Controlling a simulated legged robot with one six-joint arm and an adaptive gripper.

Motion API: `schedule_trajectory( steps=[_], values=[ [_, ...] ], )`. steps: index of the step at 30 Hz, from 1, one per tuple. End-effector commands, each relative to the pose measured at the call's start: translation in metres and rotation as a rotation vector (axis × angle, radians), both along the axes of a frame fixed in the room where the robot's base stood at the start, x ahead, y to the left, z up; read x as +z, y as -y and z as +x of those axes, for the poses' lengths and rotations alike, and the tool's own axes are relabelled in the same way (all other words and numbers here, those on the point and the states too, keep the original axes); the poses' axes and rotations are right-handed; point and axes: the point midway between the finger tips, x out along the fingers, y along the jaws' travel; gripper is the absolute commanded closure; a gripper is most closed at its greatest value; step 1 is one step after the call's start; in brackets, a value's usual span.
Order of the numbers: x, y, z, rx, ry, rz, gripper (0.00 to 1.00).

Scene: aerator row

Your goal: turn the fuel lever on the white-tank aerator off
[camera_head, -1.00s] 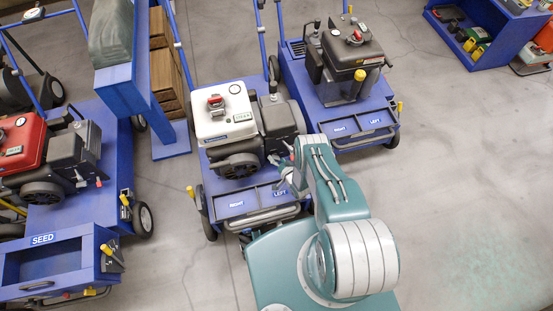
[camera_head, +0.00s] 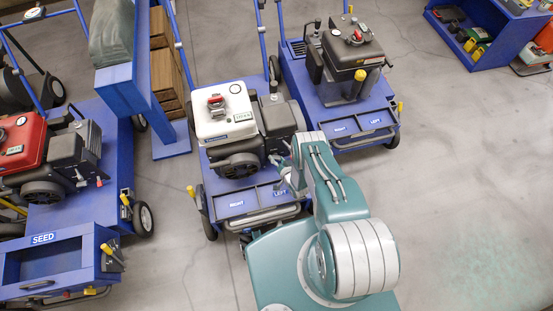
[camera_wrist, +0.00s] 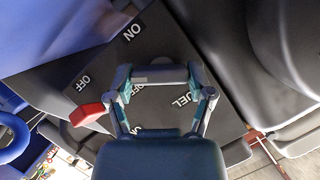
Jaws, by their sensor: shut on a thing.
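The white-tank aerator (camera_head: 224,112) stands in the middle of the head view, with a dark engine (camera_head: 278,118) beside its white tank. My gripper (camera_head: 277,163) is at the engine's front right side in the head view. In the wrist view my gripper (camera_wrist: 163,82) is over a dark panel (camera_wrist: 165,50) marked FUEL, ON and OFF. A grey bar-like lever (camera_wrist: 160,75), taken as the fuel lever, spans between the fingertips, and the jaws are shut on it. The fingers partly hide the labels. A red lever (camera_wrist: 90,113) sits left of my gripper, near an OFF mark.
A dark-tank aerator (camera_head: 350,55) stands close at the right, and a red-tank one (camera_head: 22,140) at the left beside a blue rack. Below the engine are two trays marked RIGHT and LEFT. The floor at the right (camera_head: 450,180) is clear.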

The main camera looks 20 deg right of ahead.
Motion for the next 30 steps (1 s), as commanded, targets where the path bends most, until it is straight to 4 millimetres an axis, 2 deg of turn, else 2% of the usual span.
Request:
schedule_trajectory(
  steps=[1,2,3,4,16,20,23,30],
  values=[
    [0.000,0.001,0.001,-0.004,-0.003,-0.001,0.79],
    [0.000,0.001,0.001,-0.004,-0.003,-0.001,0.23],
    [0.000,0.001,0.001,-0.004,-0.003,-0.001,0.05],
    [0.000,0.001,0.001,-0.003,-0.002,-0.001,0.00],
    [0.000,0.001,0.000,-0.001,-0.001,0.001,0.00],
    [0.002,0.003,-0.006,-0.002,-0.003,0.001,0.00],
    [0.006,0.006,-0.018,-0.005,-0.004,0.002,0.00],
    [0.019,0.016,-0.060,-0.005,-0.005,0.002,0.00]
  ],
)
